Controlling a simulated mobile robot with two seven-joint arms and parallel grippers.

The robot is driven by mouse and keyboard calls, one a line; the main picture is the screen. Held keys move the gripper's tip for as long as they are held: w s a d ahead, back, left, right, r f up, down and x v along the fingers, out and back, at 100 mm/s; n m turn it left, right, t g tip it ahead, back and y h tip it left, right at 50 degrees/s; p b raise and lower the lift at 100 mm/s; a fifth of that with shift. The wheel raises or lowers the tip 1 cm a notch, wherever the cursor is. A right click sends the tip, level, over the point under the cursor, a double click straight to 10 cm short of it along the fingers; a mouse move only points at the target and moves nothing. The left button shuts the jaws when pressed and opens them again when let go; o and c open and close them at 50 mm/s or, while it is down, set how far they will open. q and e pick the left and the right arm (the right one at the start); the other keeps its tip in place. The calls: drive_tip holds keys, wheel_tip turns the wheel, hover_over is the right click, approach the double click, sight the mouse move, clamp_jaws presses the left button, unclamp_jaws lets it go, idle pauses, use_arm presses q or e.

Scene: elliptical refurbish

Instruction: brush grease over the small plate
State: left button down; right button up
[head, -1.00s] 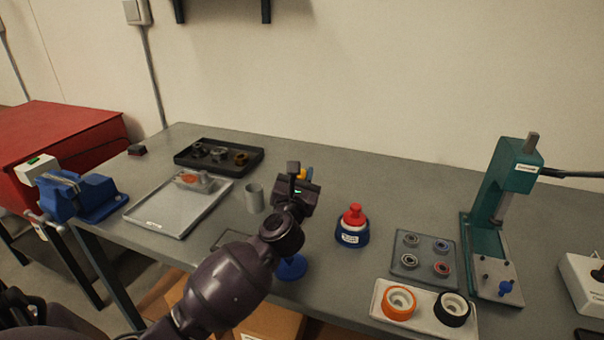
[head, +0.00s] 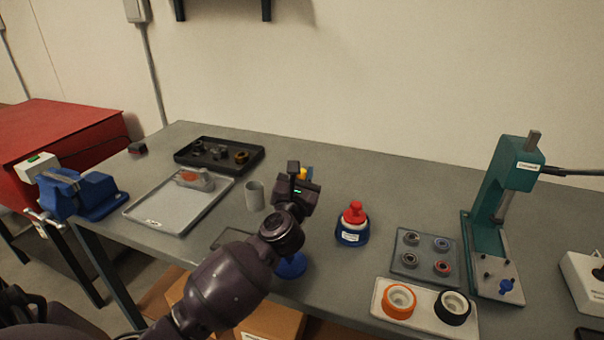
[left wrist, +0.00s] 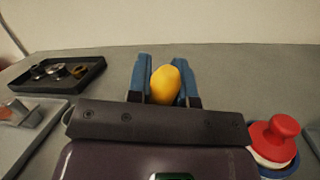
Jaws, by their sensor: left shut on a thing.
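My left gripper (head: 304,174) is over the middle of the bench. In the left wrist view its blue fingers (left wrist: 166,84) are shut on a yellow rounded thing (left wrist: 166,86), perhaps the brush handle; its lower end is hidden. A bit of the yellow thing (head: 303,173) shows in the head view. A thin dark plate (head: 231,238) lies near the bench's front edge, partly hidden by my arm; I cannot tell if it is the small plate. A blue pot with a red knobbed top (head: 353,222) stands right of the gripper. My right gripper is out of view.
A blue round thing (head: 291,266) sits partly behind my forearm. A grey cup (head: 254,195), a light tray (head: 165,219) and a black parts tray (head: 249,168) are left. Right are a bearing tray (head: 423,272), a ring holder (head: 424,310) and a green press (head: 490,235).

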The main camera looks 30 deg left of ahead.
use_arm(q)
drive_tip(key=shift+f, duration=0.1)
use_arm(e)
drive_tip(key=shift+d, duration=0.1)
use_arm(q)
wheel_tip(320, 180, up, 7)
drive_tip(key=p, duration=0.7)
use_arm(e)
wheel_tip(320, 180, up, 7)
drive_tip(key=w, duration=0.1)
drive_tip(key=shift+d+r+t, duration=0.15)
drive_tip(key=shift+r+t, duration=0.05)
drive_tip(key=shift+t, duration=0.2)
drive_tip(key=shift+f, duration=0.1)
